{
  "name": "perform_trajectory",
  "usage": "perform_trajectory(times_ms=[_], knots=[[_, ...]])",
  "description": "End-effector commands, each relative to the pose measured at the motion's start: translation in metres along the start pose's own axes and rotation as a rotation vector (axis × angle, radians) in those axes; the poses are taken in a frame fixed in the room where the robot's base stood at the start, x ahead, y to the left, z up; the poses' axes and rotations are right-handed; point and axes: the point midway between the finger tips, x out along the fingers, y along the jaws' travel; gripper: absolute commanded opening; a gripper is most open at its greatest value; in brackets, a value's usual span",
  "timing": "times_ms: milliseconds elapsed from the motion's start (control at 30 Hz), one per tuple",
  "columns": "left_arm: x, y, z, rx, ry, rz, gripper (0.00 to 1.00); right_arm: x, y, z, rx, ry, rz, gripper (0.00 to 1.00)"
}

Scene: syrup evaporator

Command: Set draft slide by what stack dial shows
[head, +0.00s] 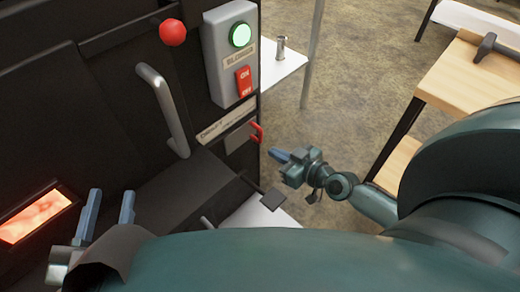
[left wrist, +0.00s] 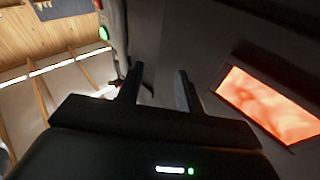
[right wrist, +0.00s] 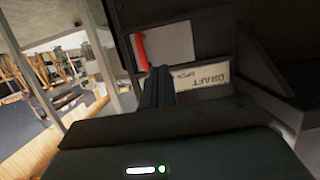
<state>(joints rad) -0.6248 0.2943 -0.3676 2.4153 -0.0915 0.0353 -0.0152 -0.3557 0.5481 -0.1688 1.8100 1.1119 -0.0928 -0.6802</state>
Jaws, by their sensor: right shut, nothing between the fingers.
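The draft slide is a grey plate (head: 240,136) with a red handle (head: 257,132) at the right edge of the black evaporator front. A pale label (head: 226,120) lies above the plate; in the right wrist view the label (right wrist: 206,74) reads DRAFT, and the red handle (right wrist: 140,50) shows just ahead of the fingers. My right gripper (head: 279,156) is shut and empty, a little right of and below the handle, seemingly apart from it. My left gripper (head: 112,207) is open and empty before the evaporator front, near the fire window. I cannot make out a stack dial in these views.
A grey box (head: 229,55) carries a green light and a red switch (head: 243,81). A grey bar handle (head: 163,110) and red knob (head: 173,32) stick out at its left. The fire window (head: 36,215) glows. A wooden table (head: 470,75) with a hammer stands right.

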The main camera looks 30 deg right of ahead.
Motion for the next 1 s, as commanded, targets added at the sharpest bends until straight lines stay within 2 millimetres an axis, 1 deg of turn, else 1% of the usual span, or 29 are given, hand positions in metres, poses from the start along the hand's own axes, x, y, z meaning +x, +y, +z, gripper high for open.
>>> perform_trajectory(times_ms=[600,800,1000], knots=[[0.001,0.002,0.002,-0.037,0.02,0.006,0.36,0.088,-0.001,0.0,0.001,0.001,-0.002,0.0],[0.0,0.003,0.005,-0.058,0.018,0.008,0.36,0.106,-0.002,0.001,0.001,-0.001,-0.003,0.0],[0.001,0.004,0.003,-0.062,0.025,0.013,0.36,0.112,-0.002,0.0,0.001,-0.002,-0.003,0.0]])
